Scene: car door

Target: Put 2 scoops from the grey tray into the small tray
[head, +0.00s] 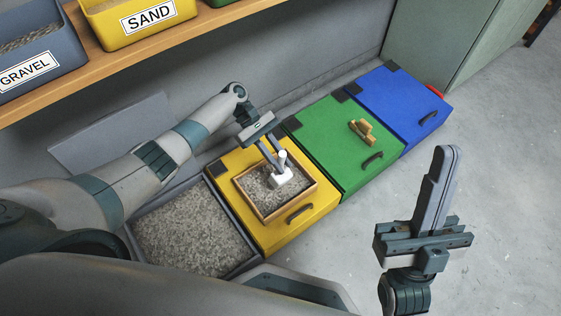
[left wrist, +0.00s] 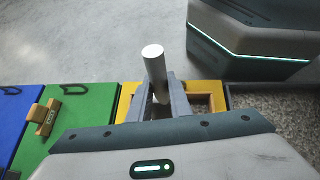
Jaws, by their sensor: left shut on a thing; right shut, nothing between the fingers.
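The grey tray (head: 232,217) is at the lower left in the head view, filled with grey gravel. The small tray (head: 291,205) has a wooden rim, holds gravel and sits on the yellow box lid. My left gripper (head: 275,158) is shut on the white scoop (head: 283,177), whose head is over or in the small tray; its exact contact with the gravel is unclear. The scoop's handle (left wrist: 154,65) sticks up between the left fingers in the left wrist view. My right gripper (head: 447,152) is shut and empty, pointing up over the floor at the right.
A green box (head: 335,160) with a tan wooden object (head: 362,130) on its lid and a blue box (head: 398,105) continue the row. A shelf above holds bins labelled GRAVEL (head: 30,75) and SAND (head: 150,18). The floor at the right is clear.

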